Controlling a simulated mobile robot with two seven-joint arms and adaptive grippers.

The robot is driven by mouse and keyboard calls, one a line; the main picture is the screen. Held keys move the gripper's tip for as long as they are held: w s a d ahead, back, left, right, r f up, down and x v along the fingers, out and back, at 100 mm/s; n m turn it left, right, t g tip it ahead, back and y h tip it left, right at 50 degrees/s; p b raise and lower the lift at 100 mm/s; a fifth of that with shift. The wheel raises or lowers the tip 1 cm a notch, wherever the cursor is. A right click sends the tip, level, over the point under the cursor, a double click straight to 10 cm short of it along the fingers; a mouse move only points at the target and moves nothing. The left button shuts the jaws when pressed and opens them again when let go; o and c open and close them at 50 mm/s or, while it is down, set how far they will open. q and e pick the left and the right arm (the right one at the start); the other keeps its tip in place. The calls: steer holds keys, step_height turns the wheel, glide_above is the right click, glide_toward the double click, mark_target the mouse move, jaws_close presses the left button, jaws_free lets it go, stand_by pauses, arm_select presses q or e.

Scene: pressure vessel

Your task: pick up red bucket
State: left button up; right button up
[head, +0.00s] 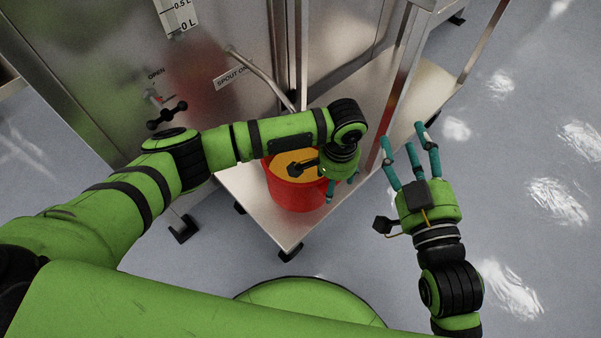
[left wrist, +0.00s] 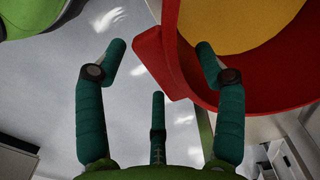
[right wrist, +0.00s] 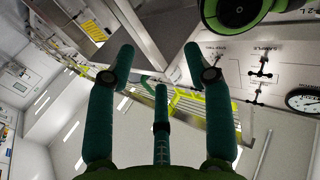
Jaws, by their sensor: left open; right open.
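The red bucket (head: 292,197) stands upright on a low metal shelf below the spout, with orange-yellow inside it. My left forearm and hand hide part of its rim. My left gripper (head: 342,190) is at the bucket's right side, pointing down. In the left wrist view, my left gripper (left wrist: 161,48) is open, and a red tab on the bucket (left wrist: 270,96) shows between its fingers. The right finger overlaps the bucket's rim in that view; I cannot tell whether it touches. My right gripper (head: 406,138) is open and empty, to the right of the shelf.
The metal shelf (head: 277,232) has a bare front corner. A steel vessel with a spout pipe (head: 262,76) and a black valve handle (head: 166,115) stands behind. A metal frame post (head: 398,75) rises right of the bucket. Open floor (head: 540,200) lies to the right.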

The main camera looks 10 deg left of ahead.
arm_select(q)
steer(key=shift+f, duration=0.6)
arm_select(e)
steer(key=shift+s+a+r+t+y, duration=0.15)
steer(key=shift+r+t+y, duration=0.1)
steer(key=shift+r, duration=0.3)
steer(key=shift+a+r+t+y, duration=0.15)
steer(key=shift+r+t, duration=0.15)
steer(key=shift+r, duration=0.2)
steer(key=shift+s+a+r+t+y, duration=0.15)
steer(key=shift+r+t+y, duration=0.1)
steer(key=shift+r, duration=0.3)
arm_select(q)
jaws_close()
steer(key=shift+r, duration=0.15)
arm_select(e)
steer(key=shift+w+f, duration=0.1)
